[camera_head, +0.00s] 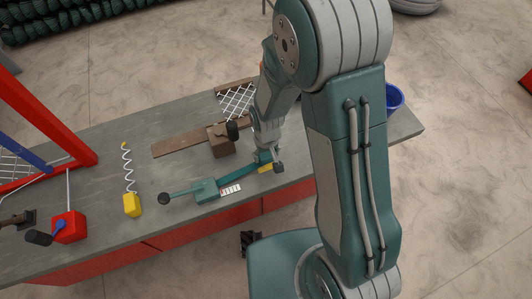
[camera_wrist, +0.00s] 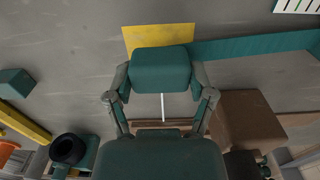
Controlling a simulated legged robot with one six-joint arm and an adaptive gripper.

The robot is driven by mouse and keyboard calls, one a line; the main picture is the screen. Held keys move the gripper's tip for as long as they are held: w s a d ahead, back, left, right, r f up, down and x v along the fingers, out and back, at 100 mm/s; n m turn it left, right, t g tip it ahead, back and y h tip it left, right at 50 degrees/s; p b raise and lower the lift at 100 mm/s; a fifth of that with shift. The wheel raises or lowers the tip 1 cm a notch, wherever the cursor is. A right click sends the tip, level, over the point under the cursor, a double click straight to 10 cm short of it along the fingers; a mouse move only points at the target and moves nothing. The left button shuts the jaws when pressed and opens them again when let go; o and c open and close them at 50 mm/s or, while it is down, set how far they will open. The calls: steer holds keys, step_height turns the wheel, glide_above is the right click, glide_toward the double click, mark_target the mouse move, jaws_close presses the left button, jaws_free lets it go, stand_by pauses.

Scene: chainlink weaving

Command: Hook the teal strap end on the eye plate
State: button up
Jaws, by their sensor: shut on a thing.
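A teal strap (camera_head: 237,175) runs right from a teal tensioner (camera_head: 206,190) on the bench to my gripper (camera_head: 264,156). In the wrist view the strap (camera_wrist: 255,45) comes in from the right and passes behind a teal block. This block is between the two finger linkages of my gripper (camera_wrist: 160,75). My gripper is shut on the strap end, which is mostly hidden. A flat yellow plate (camera_head: 266,169) lies just beyond and below the fingers, and also shows in the wrist view (camera_wrist: 158,36). No eye is visible, so I cannot tell whether it is the eye plate.
A brown block (camera_head: 221,142) with a black knob stands close left of my gripper. A yellow block (camera_head: 132,204) with a coiled cord and a red box (camera_head: 69,227) are farther left. A blue bucket (camera_head: 395,97) is at the right.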

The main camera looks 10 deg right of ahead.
steer(key=shift+f, duration=0.9)
stand_by(0.4)
steer(key=o, duration=1.1)
steer(key=shift+r, duration=0.1)
step_height(320, 180, up, 12)
steer(key=shift+f, duration=0.15)
steer(key=s+d+r+m+t, duration=0.1)
steer(key=s+d+r+t, duration=0.1)
steer(key=r, duration=0.5)
steer(key=s+d+r+m+t, duration=0.1)
steer(key=s+d+r, duration=0.4)
steer(key=s+r, duration=0.1)
steer(key=s+d+r+m+t, duration=0.1)
steer(key=s+d+r+t, duration=0.1)
steer(key=r, duration=0.6)
steer(key=shift+s+d+r+t, duration=0.15)
steer(key=shift+s+d, duration=0.3)
steer(key=shift+s, duration=0.25)
steer(key=shift+s+d+r+t, duration=0.15)
steer(key=shift+s+d, duration=0.3)
steer(key=shift+s, duration=0.25)
